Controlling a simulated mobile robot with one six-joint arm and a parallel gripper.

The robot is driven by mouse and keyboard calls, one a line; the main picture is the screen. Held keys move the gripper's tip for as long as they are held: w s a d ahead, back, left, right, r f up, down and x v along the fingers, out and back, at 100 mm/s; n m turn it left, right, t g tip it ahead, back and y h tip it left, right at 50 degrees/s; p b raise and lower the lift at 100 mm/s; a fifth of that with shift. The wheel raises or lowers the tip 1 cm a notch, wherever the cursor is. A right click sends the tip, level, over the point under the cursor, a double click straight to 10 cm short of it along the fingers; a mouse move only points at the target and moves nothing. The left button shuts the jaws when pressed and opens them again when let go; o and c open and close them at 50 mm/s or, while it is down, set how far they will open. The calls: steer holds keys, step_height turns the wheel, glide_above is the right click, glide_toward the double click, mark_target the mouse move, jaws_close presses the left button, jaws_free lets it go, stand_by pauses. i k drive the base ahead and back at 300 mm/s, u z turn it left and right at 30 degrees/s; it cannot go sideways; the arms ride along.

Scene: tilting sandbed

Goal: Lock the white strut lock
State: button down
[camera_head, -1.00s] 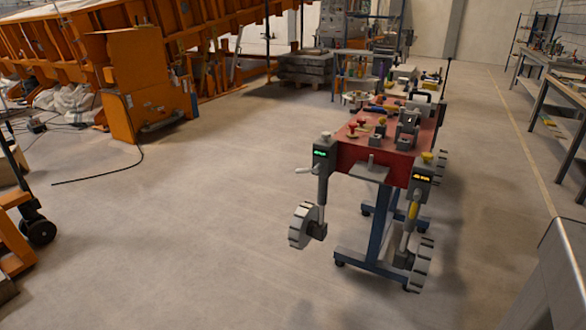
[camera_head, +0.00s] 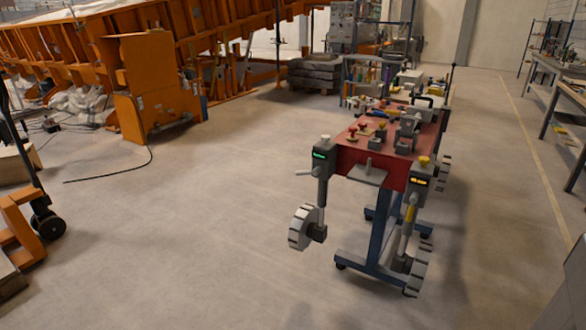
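A red-topped rover on a blue wheeled stand (camera_head: 374,238) is right of centre in the head view. Its near left strut (camera_head: 322,185) has a pale white-grey knob (camera_head: 325,138) on top, a green-lit display (camera_head: 319,155) and a small crank handle (camera_head: 304,172) at its side. The near right strut (camera_head: 412,205) has a yellow knob (camera_head: 424,160) and an amber-lit display (camera_head: 420,182). The pale knob may be the white strut lock; its lock state is too small to tell. My gripper is not in view.
Open concrete floor (camera_head: 190,240) lies in front and left of the rover. An orange pallet truck (camera_head: 20,225) stands at the left edge, and the orange sandbed structure (camera_head: 155,85) at the back left. Workbenches (camera_head: 565,95) line the right; a grey surface (camera_head: 573,290) fills the lower right corner.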

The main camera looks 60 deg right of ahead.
mark_target(306, 172)
steer(key=z, duration=0.1)
steer(key=i, duration=0.95)
steer(key=u, duration=0.05)
